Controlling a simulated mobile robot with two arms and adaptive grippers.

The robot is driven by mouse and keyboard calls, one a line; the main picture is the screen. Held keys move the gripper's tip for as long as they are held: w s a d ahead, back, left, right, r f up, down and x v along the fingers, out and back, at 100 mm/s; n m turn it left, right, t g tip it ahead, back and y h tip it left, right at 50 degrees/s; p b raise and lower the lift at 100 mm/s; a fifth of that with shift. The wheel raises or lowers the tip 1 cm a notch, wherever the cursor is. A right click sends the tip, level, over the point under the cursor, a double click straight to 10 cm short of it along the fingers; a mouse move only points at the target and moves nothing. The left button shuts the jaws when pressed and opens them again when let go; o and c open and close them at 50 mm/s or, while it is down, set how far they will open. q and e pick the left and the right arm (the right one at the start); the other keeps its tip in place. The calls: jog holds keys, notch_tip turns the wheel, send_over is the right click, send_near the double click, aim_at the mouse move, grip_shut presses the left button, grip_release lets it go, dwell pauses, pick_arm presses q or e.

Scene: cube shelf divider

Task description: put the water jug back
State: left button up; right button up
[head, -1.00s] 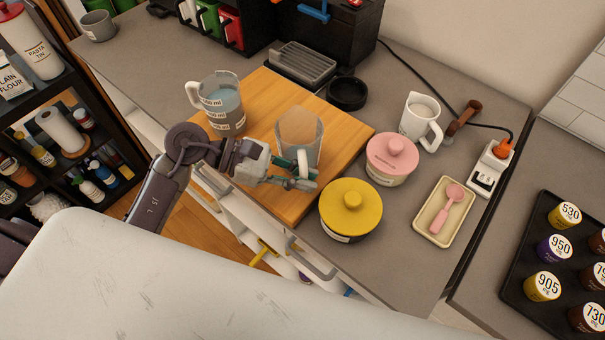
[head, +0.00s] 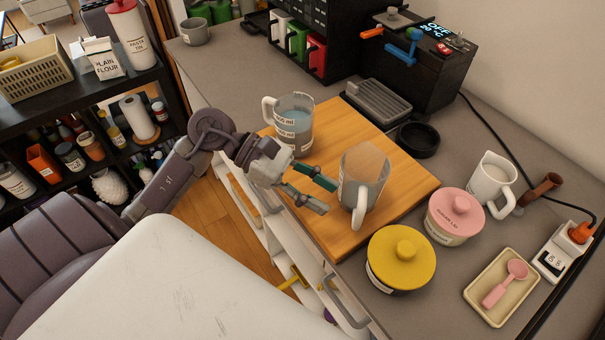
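Two clear jugs stand upright on the wooden board. The rear jug (head: 293,122) has a handle on its left, a measuring label and bluish water in it. The nearer jug (head: 364,172) has its handle (head: 360,204) turned towards the front; its contents are hard to tell. I cannot tell for certain which one the task calls the water jug. My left gripper (head: 328,197) is open and empty, with its fingers just left of the nearer jug's handle and a small gap between them in the picture. My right gripper is not in view.
The wooden board (head: 405,196) lies on the grey counter. A yellow-lidded pot (head: 400,262), a pink-lidded pot (head: 453,216) and a white pitcher (head: 490,180) stand to the right. Behind are a black coffee machine (head: 420,62), a drip tray (head: 377,102) and a black ring (head: 418,139).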

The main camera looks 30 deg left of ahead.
pick_arm(q)
jog(key=v, duration=0.4)
jog(key=shift+r+b, duration=0.1)
jog(key=shift+b, duration=0.25)
dwell(0.8)
